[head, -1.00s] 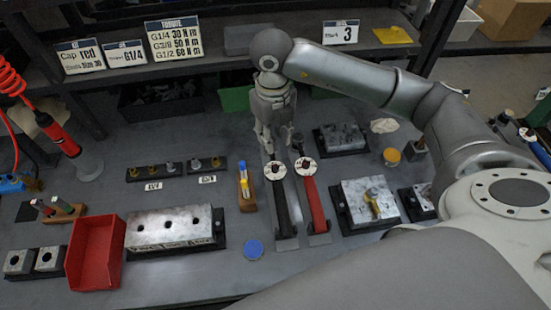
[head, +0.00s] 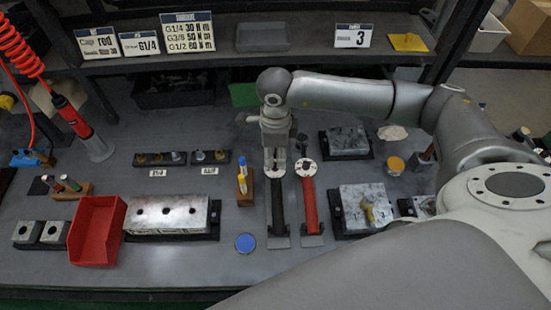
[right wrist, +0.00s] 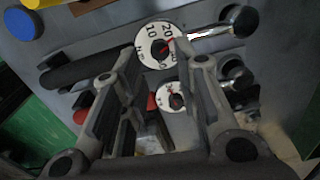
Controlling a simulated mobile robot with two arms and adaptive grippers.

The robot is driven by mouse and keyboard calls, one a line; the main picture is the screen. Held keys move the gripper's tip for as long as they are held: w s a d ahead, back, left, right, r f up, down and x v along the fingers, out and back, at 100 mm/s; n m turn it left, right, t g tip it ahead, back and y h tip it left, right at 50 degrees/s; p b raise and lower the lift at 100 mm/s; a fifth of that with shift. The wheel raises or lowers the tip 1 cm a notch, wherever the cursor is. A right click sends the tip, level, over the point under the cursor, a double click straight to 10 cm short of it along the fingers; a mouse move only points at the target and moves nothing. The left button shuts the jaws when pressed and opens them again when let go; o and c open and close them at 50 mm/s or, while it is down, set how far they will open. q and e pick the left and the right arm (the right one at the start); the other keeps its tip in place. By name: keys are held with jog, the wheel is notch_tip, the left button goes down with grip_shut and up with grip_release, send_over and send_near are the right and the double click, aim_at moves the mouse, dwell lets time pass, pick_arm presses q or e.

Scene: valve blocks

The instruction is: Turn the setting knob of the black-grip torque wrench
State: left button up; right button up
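The black-grip torque wrench (head: 278,208) lies on the bench with its grip toward the front edge. Its round white dial with the setting knob shows in the right wrist view (right wrist: 157,45), with numbers and a red pointer. My right gripper (head: 275,170) points down at this dial, partly covering it in the head view. In the right wrist view my right gripper (right wrist: 163,63) is open, its fingers to either side of the dial; I cannot tell if they touch it. The red-grip wrench (head: 310,206) lies just to the right. My left gripper is out of view.
A wooden block with pens (head: 245,190) stands close left of the wrenches. A metal block with a brass fitting (head: 366,207) stands to the right. A red bin (head: 97,232) and a long valve block (head: 168,215) are at left. A sign (head: 186,33) lists torques.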

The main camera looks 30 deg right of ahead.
aim_at(276, 165)
jog(key=shift+f+p, duration=0.35)
jog(key=shift+f, duration=1.85)
jog(key=shift+c, duration=0.2)
grip_shut()
